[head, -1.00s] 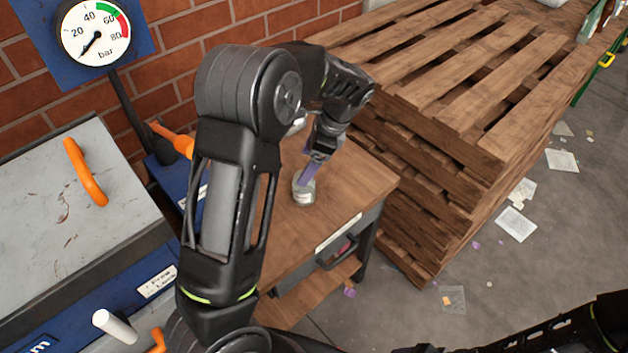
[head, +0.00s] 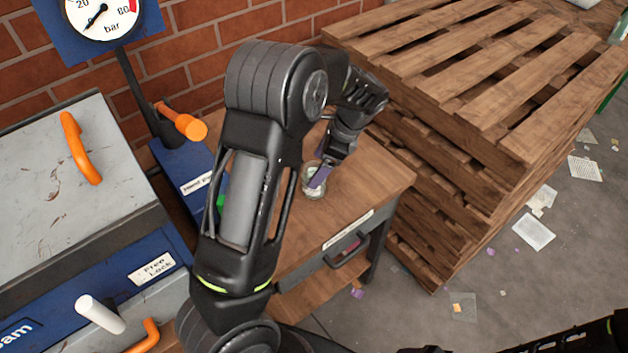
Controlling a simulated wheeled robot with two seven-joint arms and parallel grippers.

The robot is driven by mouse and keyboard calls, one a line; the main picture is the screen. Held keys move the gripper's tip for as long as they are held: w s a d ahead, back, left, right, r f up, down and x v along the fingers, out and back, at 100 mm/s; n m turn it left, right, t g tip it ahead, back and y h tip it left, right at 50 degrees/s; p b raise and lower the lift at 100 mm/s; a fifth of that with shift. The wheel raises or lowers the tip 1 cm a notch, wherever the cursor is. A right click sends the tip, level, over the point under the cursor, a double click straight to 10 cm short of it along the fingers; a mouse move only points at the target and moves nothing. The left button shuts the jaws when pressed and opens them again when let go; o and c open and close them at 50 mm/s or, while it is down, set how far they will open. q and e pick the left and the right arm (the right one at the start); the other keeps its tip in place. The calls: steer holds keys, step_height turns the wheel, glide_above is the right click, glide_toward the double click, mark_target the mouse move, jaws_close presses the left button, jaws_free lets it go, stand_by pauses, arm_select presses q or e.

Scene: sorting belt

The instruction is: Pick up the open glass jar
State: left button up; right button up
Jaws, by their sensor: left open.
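The open glass jar (head: 311,192) stands upright on the small wooden table, near the table's middle. It is clear and has no lid that I can see. The jaws are open. I cannot tell whether a finger is inside the jar or only in front of it. The second finger is hidden. Part of my right arm shows at the lower right, but its gripper is out of view.
The wooden table (head: 375,185) has a drawer with a handle on its front. A tall pallet stack (head: 440,150) stands close on the right. A blue and grey machine (head: 105,170) with an orange handle (head: 80,148) and a gauge (head: 100,12) are at left. Paper scraps lie on the floor.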

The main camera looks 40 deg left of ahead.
arm_select(q)
steer(key=shift+f, duration=0.15)
steer(key=p+x, duration=0.1)
steer(key=x, duration=0.4)
steer(key=shift+s, duration=0.2)
steer(key=shift+c, duration=0.3)
steer(key=c, duration=1.7)
step_height(320, 180, up, 10)
steer(key=shift+r+b, duration=0.1)
steer(key=shift+b, duration=0.35)
